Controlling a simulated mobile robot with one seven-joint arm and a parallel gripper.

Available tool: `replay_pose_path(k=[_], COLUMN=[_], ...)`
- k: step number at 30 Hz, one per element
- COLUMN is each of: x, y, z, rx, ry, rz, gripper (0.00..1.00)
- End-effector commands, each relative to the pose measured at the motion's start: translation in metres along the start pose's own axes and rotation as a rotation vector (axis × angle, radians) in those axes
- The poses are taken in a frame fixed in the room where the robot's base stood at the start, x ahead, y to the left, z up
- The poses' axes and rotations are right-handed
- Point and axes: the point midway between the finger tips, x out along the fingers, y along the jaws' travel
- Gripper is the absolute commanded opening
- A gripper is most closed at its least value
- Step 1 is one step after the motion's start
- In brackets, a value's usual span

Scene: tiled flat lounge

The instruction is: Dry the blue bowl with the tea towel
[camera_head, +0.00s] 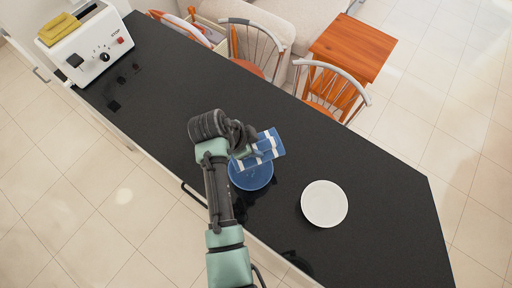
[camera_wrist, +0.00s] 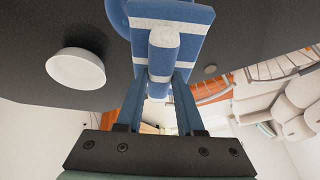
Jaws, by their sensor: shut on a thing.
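The blue bowl (camera_head: 252,176) stands on the black counter, partly covered by my arm and the towel. Part of it also shows at the top of the wrist view (camera_wrist: 116,16). The tea towel (camera_head: 266,149) is blue with white stripes. My gripper (camera_wrist: 160,84) is shut on the tea towel, which also fills the top middle of the wrist view (camera_wrist: 183,40). In the head view the towel is over the far edge of the bowl; I cannot tell whether it touches the bowl.
Chairs (camera_head: 330,88) and a wooden table (camera_head: 354,47) stand behind the counter.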

Motion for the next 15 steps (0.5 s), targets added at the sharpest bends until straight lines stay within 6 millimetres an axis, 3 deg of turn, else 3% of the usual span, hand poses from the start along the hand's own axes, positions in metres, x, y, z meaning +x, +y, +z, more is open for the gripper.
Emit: replay_pose_path(k=[15], x=[0.056], y=[0.007], z=[0.026], rx=[-0.003], ry=[-0.001], rz=[-0.001], gripper=[0.00])
